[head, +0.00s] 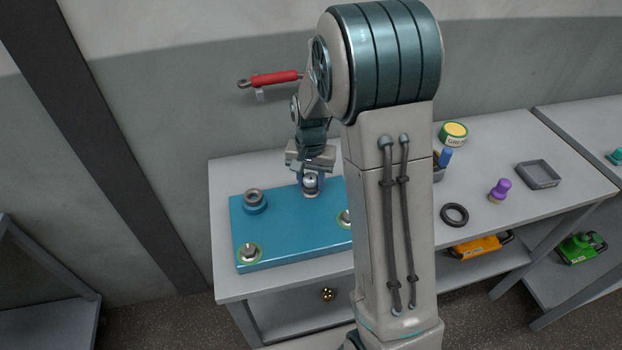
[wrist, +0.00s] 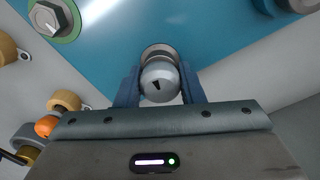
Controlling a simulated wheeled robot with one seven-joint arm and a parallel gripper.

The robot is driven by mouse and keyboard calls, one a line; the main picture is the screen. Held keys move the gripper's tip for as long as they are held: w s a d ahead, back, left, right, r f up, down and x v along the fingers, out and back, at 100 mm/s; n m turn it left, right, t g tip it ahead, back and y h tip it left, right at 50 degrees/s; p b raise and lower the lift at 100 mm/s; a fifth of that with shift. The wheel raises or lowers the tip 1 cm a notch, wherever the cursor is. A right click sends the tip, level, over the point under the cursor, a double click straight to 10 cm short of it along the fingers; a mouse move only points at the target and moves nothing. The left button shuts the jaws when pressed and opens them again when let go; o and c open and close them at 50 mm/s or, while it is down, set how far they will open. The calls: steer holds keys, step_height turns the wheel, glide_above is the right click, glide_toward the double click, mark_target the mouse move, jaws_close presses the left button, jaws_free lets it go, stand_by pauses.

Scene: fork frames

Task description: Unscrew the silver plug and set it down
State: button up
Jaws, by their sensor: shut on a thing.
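The silver plug (wrist: 160,82) sits between the two blue fingers of my gripper (wrist: 158,88) in the wrist view, with a round metal collar just behind it. My gripper is shut on it. In the head view the plug (head: 310,182) shows under my gripper (head: 311,178), at the back of the blue block (head: 290,232). I cannot tell whether its thread is still in the block.
A raised round fitting (head: 254,201) and green-ringed bolts (head: 249,252) are on the block. My arm hides the block's right side. A grey tray (head: 538,175), purple-handled tool (head: 500,190), black ring (head: 455,214) and yellow-lidded tin (head: 453,133) stand on the bench to the right.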

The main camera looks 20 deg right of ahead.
steer(key=shift+n, duration=0.9)
steer(key=shift+n+b, duration=0.35)
steer(key=shift+n, duration=0.55)
steer(key=o, duration=0.5)
steer(key=shift+s+a, duration=0.1)
steer(key=shift+o, duration=0.2)
steer(key=shift+m, duration=0.3)
steer(key=shift+m, duration=0.6)
steer(key=shift+m, duration=0.9)
